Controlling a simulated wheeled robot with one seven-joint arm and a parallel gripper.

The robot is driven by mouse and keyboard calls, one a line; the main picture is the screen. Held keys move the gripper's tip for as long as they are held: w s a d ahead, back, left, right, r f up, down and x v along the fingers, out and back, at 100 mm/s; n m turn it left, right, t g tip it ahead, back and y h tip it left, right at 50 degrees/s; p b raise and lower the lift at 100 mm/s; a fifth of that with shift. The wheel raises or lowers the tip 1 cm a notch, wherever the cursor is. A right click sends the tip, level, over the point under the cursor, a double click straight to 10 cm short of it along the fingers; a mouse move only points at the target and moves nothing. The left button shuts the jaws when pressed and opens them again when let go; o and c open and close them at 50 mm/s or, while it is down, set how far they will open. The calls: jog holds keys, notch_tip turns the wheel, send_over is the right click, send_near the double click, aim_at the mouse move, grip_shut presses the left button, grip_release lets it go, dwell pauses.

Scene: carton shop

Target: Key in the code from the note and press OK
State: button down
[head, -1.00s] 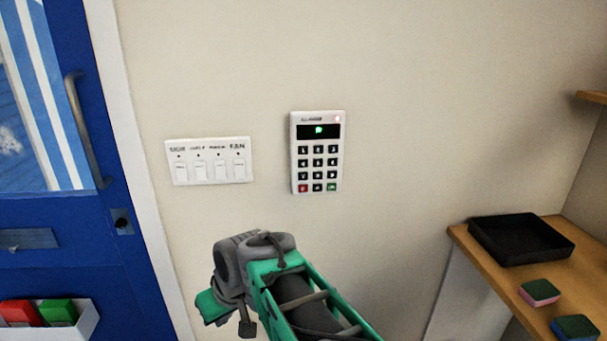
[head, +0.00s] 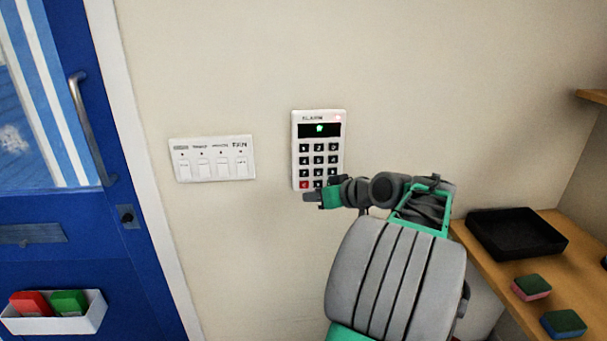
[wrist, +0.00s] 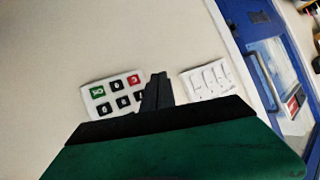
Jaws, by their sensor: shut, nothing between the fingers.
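The white alarm keypad (head: 319,135) is on the wall, with a dark display (head: 320,130) showing a small green mark. Its black number keys, a red key (head: 304,184) at bottom left and part of the bottom row show; my gripper hides the bottom right. In the wrist view the keypad (wrist: 125,82) appears upside down, with the green OK key (wrist: 97,92) and the red key (wrist: 134,79) visible. My gripper (head: 312,196) is at the keypad's lower edge, its fingers shut and empty. The wrist view shows the fingers (wrist: 158,85) beside the keypad; contact cannot be told. No note is seen.
A panel of several switches (head: 212,159) is on the wall left of the keypad. A blue door (head: 50,230) with a handle stands at left. At right, a wooden shelf (head: 490,262) holds a black tray (head: 515,250) and two sponges. The wall above the keypad is clear.

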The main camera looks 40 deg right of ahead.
aim_at(304, 173)
jog(key=shift+w+d+p, duration=0.6)
jog(key=shift+w+d, duration=0.2)
jog(key=shift+w, duration=0.4)
jog(key=shift+w+d+p, duration=0.6)
jog(key=shift+w+d, duration=0.25)
jog(key=shift+w, duration=0.35)
jog(key=shift+w+d+p, duration=0.6)
jog(key=shift+w+d, duration=0.2)
jog(key=shift+w, duration=0.4)
jog(key=shift+w, duration=0.1)
jog(key=shift+w+d, duration=0.2)
jog(key=shift+d, duration=0.05)
jog(key=shift+w+d, duration=0.15)
jog(key=shift+w, duration=0.15)
jog(key=shift+s+a+b, duration=0.4)
jog(key=shift+s, duration=0.25)
